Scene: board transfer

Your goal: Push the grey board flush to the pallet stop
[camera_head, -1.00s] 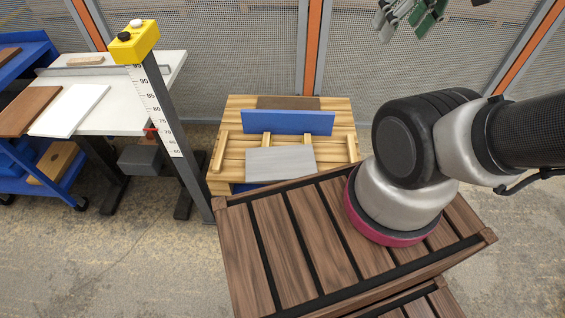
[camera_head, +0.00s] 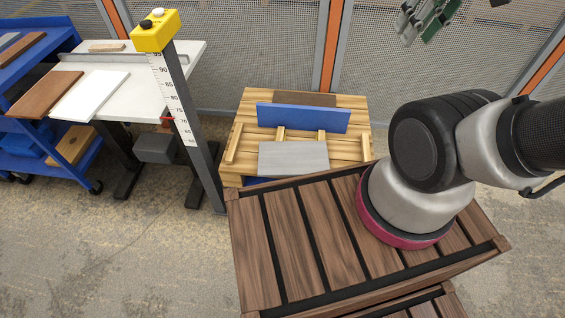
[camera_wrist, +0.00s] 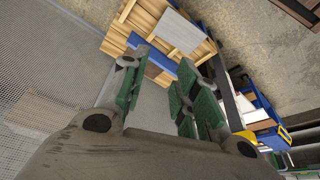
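The grey board (camera_head: 293,157) lies flat on the near part of the light wooden pallet (camera_head: 232,168). The upright blue stop (camera_head: 303,118) stands behind it, with a clear gap between the two. In the wrist view the grey board (camera_wrist: 178,32), the blue stop (camera_wrist: 160,60) and the pallet (camera_wrist: 117,38) show beyond my fingers. My gripper (camera_head: 424,16) is high at the top right of the head view, partly cut off, away from the board. Its green-padded fingers (camera_wrist: 158,97) are apart with nothing between them.
The slatted brown crate-like deck (camera_head: 283,235) under my arm stands close in front of the pallet. A post with a scale and yellow box (camera_head: 156,30) stands left. A white table (camera_head: 140,85) holds boards beside a blue cart (camera_head: 30,145). A mesh fence (camera_head: 250,50) is behind.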

